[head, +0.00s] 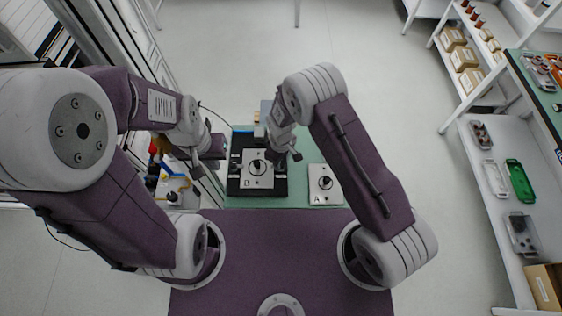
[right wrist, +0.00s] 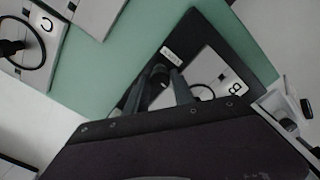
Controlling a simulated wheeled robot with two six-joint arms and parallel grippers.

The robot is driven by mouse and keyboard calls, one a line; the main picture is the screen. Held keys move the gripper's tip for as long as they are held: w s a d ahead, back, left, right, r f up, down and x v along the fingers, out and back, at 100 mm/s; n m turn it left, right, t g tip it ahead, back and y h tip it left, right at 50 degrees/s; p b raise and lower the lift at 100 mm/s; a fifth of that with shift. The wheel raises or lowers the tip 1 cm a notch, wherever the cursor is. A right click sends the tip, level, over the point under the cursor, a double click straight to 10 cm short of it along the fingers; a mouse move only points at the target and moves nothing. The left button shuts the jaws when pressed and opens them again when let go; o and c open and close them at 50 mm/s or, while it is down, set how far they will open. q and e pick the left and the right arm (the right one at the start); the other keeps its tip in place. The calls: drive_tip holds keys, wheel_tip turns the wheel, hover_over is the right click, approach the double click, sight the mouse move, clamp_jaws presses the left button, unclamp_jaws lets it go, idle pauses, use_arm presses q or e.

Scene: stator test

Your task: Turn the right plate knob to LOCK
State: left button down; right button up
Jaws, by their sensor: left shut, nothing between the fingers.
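The black fixture (head: 234,186) stands on the green bench top and holds the white plate B (head: 249,182), which has a dark round part at its middle. In the right wrist view, a black knob (right wrist: 159,76) stands on the fixture beside plate B (right wrist: 212,72), near a small white label (right wrist: 171,54) whose text I cannot read surely. My right gripper (right wrist: 160,88) has one finger on each side of this knob; whether they press on it is unclear. In the head view my right gripper (head: 287,160) covers the fixture's right side. My left gripper (head: 214,152) is shut and empty, left of the fixture.
Plate A (head: 325,196) lies on the green bench (head: 252,203) right of the fixture. A plate marked C (right wrist: 38,28) shows in the right wrist view. Shelves (head: 487,205) with trays and boxes stand at the far right.

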drive_tip(key=shift+o, duration=0.9)
drive_tip(key=shift+s, duration=0.1)
wheel_tip(320, 180, up, 8)
drive_tip(key=shift+b, duration=0.85)
drive_tip(key=shift+r, duration=0.55)
drive_tip(key=shift+d, duration=0.1)
